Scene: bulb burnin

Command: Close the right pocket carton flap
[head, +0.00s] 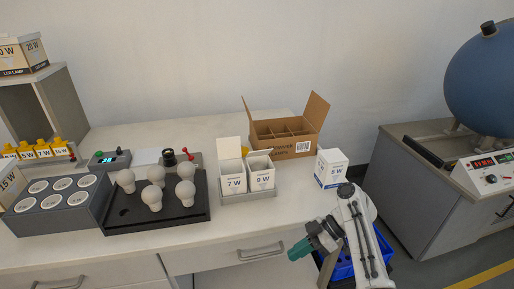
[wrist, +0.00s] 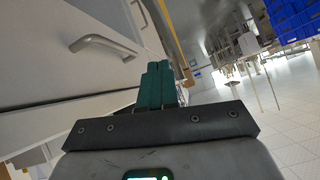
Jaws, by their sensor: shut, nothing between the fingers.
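The right pocket carton (head: 261,178), white and marked 9 W, stands upright in a grey two-pocket holder (head: 250,195) on the bench. Its flap (head: 259,153) seems tilted up at the back, with the top dark and open. The left pocket carton (head: 233,182), marked 7 W, has its flap (head: 230,147) standing upright. My gripper (head: 300,249) has teal fingers and is low at the bench's front edge, to the right of and nearer than the cartons, touching neither. In the wrist view the fingers (wrist: 155,84) are together and empty; no carton shows there.
A closed 5 W carton (head: 331,170) stands right of the holder. An open brown divided box (head: 285,137) is behind it. A black tray of bulbs (head: 155,205) lies left. A drawer handle (wrist: 100,45) is near my gripper, and a blue crate (head: 342,268) is below.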

